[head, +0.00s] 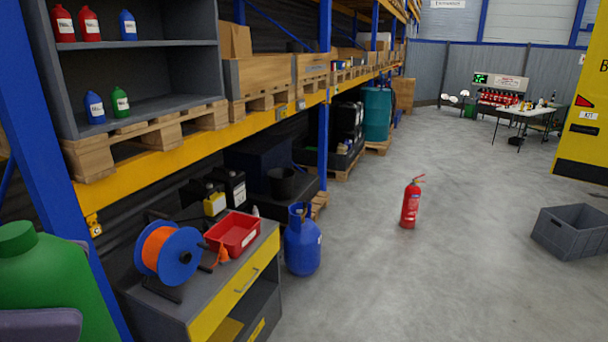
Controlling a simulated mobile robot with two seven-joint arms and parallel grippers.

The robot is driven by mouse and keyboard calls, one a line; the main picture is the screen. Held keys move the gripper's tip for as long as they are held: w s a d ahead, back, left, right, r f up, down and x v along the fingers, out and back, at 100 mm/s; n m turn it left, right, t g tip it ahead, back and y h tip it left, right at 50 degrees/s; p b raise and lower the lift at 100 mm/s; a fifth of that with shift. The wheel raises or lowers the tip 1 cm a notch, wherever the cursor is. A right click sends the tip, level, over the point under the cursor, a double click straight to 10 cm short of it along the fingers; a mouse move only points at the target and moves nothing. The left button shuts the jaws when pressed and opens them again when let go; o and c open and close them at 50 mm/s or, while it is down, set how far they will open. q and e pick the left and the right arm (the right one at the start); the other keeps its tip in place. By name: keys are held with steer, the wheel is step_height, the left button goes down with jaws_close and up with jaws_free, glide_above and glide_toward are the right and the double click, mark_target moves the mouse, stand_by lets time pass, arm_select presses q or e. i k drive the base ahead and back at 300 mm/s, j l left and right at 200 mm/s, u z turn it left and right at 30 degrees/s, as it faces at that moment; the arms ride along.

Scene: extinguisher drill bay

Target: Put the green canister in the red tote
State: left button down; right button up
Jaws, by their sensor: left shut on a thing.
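A green canister (50,280) with a round green cap is large and close at the lower left of the head view, cut off by the left and bottom edges. My left gripper (45,322) shows as a grey part in front of its lower portion and is shut on it. The red tote (246,242) sits on top of the grey and yellow cabinet (205,294), to the right of the canister and farther away. Little shows inside the tote. My right gripper is not in view.
A cable reel (185,258) with orange cable stands on the cabinet between canister and tote. An orange nozzle-like item is beside the tote. A blue upright (50,150) and shelf bottles (120,101) rise behind. A blue gas cylinder (301,248) and extinguisher (410,206) stand on open floor.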

mark_target(234, 241)
steer(key=i+l+u, duration=0.2)
steer(key=i, duration=0.35)
steer(key=i+u, duration=0.25)
steer(key=i, duration=0.3)
steer(key=i+l+u, duration=0.2)
steer(key=i, duration=0.35)
steer(key=i+l+u, duration=0.2)
steer(key=i+l, duration=0.25)
steer(key=i+l+u, duration=1)
steer(key=l, duration=0.15)
steer(key=l+u, duration=0.25)
steer(key=i+l+u, duration=0.25)
steer(key=l, duration=0.3)
steer(key=k+j, duration=0.05)
steer(key=k, duration=0.05)
